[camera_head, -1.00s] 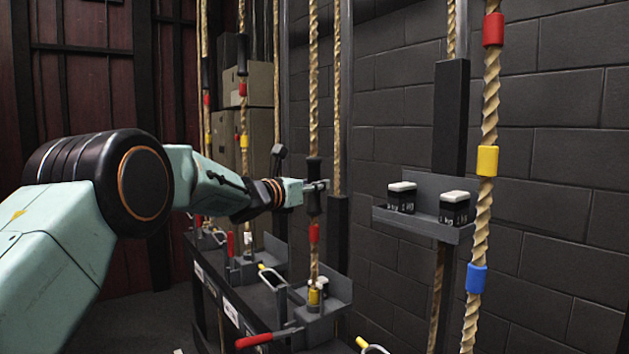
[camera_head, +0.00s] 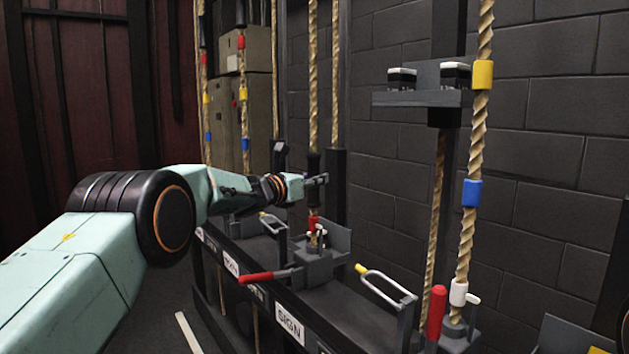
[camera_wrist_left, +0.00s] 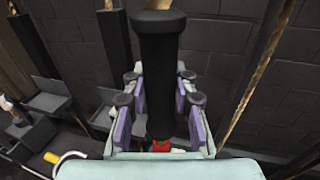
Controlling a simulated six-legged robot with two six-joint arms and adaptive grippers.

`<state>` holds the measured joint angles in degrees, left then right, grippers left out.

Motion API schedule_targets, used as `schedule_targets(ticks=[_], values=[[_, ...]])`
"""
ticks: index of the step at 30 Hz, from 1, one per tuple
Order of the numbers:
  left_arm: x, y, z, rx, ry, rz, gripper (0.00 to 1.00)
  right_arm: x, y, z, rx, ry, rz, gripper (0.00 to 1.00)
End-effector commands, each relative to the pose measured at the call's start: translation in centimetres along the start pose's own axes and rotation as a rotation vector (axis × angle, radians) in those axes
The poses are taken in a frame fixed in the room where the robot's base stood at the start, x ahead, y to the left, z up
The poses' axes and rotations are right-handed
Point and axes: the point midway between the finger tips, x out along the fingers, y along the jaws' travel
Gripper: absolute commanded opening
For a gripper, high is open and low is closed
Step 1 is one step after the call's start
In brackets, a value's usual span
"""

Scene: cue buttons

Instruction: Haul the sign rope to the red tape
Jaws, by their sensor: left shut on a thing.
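The sign rope (camera_head: 313,75) hangs vertically above the rail with the SIGN label (camera_head: 289,323). My left gripper (camera_head: 318,180) is shut on a black sleeve on this rope. In the left wrist view the black sleeve (camera_wrist_left: 160,75) stands between the two purple-padded fingers of my left gripper (camera_wrist_left: 160,100). The red tape (camera_head: 313,223) is on the rope below the gripper, right at the top of the rope lock (camera_head: 318,265). It also shows low in the left wrist view (camera_wrist_left: 163,146), partly hidden. My right gripper is not in view.
A red lock handle (camera_head: 262,277) sticks out to the left. A yellow-tipped metal loop (camera_head: 385,285) stands to the right. A nearer rope (camera_head: 480,130) carries yellow and blue tape. A shelf with dark weights (camera_head: 425,97) is on the right.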

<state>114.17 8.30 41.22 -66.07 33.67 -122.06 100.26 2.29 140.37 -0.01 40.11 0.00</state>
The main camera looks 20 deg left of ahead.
Motion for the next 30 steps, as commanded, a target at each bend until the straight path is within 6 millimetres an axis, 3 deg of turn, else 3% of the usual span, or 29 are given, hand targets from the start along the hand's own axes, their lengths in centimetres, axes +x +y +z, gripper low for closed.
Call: schedule_targets(ticks=[9, 10, 18, 30], values=[[-0.20, 0.16, 0.11, -0.001, -0.003, 0.001, 0.00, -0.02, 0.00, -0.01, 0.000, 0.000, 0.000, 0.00], [-0.21, 0.16, 0.13, -0.001, -0.003, 0.001, 0.29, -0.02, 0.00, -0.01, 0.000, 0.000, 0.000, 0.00], [-0.29, 0.01, 0.13, -0.001, -0.002, 0.001, 0.51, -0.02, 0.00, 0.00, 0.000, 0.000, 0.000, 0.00], [-0.56, 0.02, 0.23, 0.000, -0.003, 0.000, 0.51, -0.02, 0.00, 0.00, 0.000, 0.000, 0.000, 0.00]])
